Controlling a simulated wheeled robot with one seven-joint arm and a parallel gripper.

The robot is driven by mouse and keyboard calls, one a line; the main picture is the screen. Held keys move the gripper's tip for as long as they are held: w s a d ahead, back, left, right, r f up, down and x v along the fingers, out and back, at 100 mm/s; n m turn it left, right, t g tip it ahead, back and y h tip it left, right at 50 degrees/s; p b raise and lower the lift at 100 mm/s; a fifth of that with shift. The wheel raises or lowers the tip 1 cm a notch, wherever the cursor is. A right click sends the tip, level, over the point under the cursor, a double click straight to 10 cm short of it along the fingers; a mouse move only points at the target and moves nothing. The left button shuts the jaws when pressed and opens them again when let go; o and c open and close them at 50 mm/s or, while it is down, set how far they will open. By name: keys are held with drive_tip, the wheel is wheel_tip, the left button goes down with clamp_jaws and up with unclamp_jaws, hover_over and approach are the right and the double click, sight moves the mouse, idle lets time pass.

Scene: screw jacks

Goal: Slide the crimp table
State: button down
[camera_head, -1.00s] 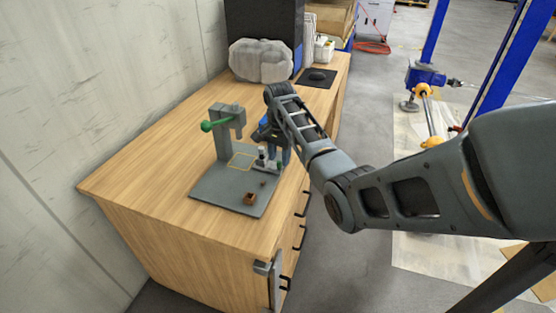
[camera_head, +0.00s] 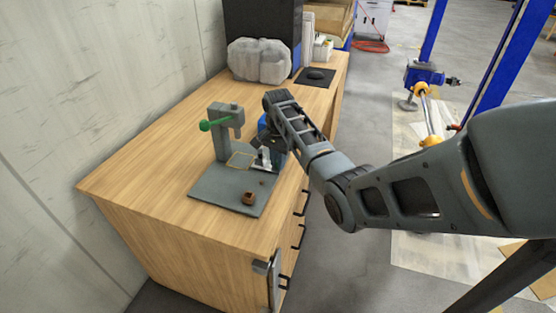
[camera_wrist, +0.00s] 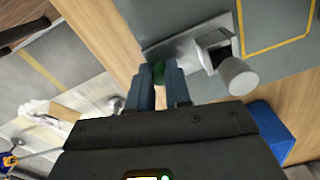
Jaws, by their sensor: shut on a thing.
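The press (camera_head: 222,135) stands on a grey base plate (camera_head: 225,190) and has a green-knobbed lever (camera_head: 205,125). A yellow outline (camera_head: 240,160) is marked on the plate below its head. The small crimp table (camera_head: 265,160) lies at the plate's right side, beside the outline, partly hidden by my arm. In the wrist view the crimp table (camera_wrist: 185,45) is a light grey plate carrying a block and a pale cylinder (camera_wrist: 238,76). My gripper (camera_wrist: 159,82) is shut on its green handle (camera_wrist: 160,70), which shows between the fingertips.
A grey lumpy object (camera_head: 260,60) and a black mat (camera_head: 315,77) lie farther back on the wooden bench (camera_head: 150,160). Blue posts (camera_head: 435,35) stand to the right.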

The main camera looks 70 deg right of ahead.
sight(267, 165)
idle(0.4)
drive_tip(key=w+b, duration=0.1)
drive_tip(key=w, duration=0.3)
drive_tip(key=shift+a, duration=0.1)
drive_tip(key=c, duration=1.1)
unclamp_jaws()
drive_tip(key=shift+o, duration=0.2)
wheel_tip(267, 165, up, 8)
drive_tip(key=shift+f, duration=0.1)
